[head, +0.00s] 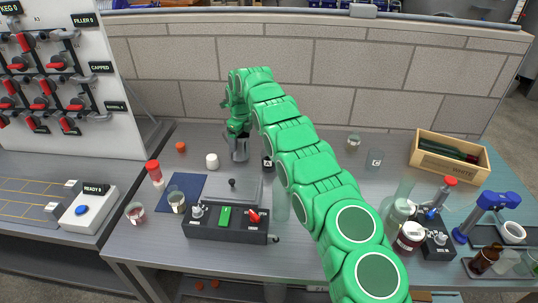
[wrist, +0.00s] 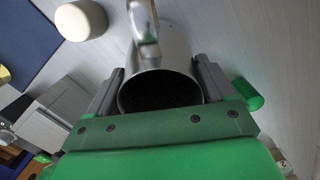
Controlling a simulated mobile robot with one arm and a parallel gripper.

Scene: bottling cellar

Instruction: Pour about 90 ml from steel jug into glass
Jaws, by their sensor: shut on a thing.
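The steel jug (head: 239,152) is at the back middle of the bench, below my gripper (head: 238,132). In the wrist view the jug (wrist: 172,48) is between the two fingers (wrist: 158,88), its handle pointing away and its dark mouth facing the camera. My gripper is shut on the jug. It looks upright; I cannot tell whether its base touches the bench. A small glass (head: 176,200) stands on the dark blue mat (head: 193,181), left of and nearer than the jug. Other glass vessels are in view, and I cannot tell which glass is the task's.
A black device (head: 225,229) sits at the front. A red-capped bottle (head: 154,172) is left of the mat. Bottles, jars and a wooden crate (head: 449,169) fill the right. My arm crosses the middle.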

